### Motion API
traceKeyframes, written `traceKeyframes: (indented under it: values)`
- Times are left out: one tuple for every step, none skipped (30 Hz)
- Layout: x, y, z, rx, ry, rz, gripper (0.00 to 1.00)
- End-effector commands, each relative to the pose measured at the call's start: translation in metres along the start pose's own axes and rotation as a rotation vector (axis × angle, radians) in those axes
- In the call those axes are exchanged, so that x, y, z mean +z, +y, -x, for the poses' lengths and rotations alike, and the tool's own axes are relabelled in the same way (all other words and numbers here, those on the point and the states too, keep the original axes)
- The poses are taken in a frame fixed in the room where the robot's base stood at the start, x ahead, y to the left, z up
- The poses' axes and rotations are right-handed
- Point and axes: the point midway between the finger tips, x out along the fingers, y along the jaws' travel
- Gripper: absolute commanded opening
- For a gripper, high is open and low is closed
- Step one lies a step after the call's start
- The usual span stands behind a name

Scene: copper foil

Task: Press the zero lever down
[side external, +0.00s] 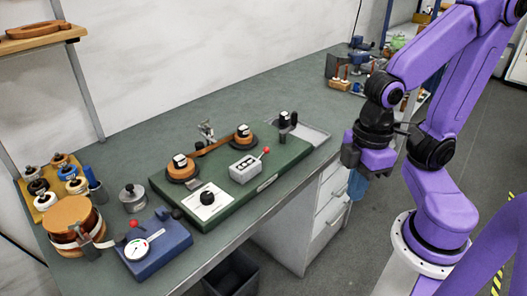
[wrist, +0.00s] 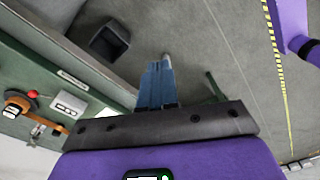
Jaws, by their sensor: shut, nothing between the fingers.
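Two red-knobbed levers show in the side view, and I cannot tell by label which is the zero lever. One red knob (side external: 133,223) is on the blue gauge box (side external: 153,246) with a white dial, at the front left of the bench. The other red knob (side external: 266,150) stands up from a small grey box (side external: 246,168) on the green base plate (side external: 225,205). That knob also shows in the wrist view (wrist: 33,94). My gripper (side external: 356,196) is shut and empty, its blue fingers pointing down beyond the bench's front edge, right of and apart from both levers.
The green plate also carries copper-coloured rolls (side external: 182,171) and a white pad with a black knob (side external: 207,199). A large copper roll (side external: 72,220) and a tray of spools (side external: 45,205) stand at the left. A black bin (side external: 232,275) is on the floor.

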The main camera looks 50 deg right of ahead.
Motion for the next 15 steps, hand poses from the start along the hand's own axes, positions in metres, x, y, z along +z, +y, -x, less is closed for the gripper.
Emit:
traceKeyframes:
  values:
    - [-0.008,-0.001,-0.001,-0.022,0.02,-0.052,0.0]
    - [-0.014,-0.002,-0.002,-0.04,0.037,-0.095,0.0]
    - [-0.024,-0.003,-0.002,-0.067,0.065,-0.162,0.0]
    - [-0.032,-0.003,-0.003,-0.09,0.088,-0.221,0.0]
    - [-0.041,-0.002,-0.003,-0.115,0.114,-0.288,0.0]
    - [-0.055,0.0,-0.003,-0.148,0.151,-0.385,0.0]
    - [-0.066,0.003,-0.003,-0.173,0.181,-0.463,0.0]
    - [-0.077,0.007,-0.002,-0.197,0.212,-0.544,0.0]
    - [-0.092,0.013,-0.001,-0.228,0.254,-0.653,0.0]
    - [-0.102,0.019,0.0,-0.249,0.284,-0.735,0.0]
    - [-0.112,0.026,0.001,-0.269,0.315,-0.818,0.0]
    - [-0.125,0.037,0.002,-0.294,0.357,-0.929,0.0]
    - [-0.134,0.046,0.003,-0.311,0.387,-1.012,0.0]
    - [-0.142,0.056,0.004,-0.326,0.42,-1.096,0.0]
    - [-0.152,0.07,0.005,-0.345,0.46,-1.205,0.0]
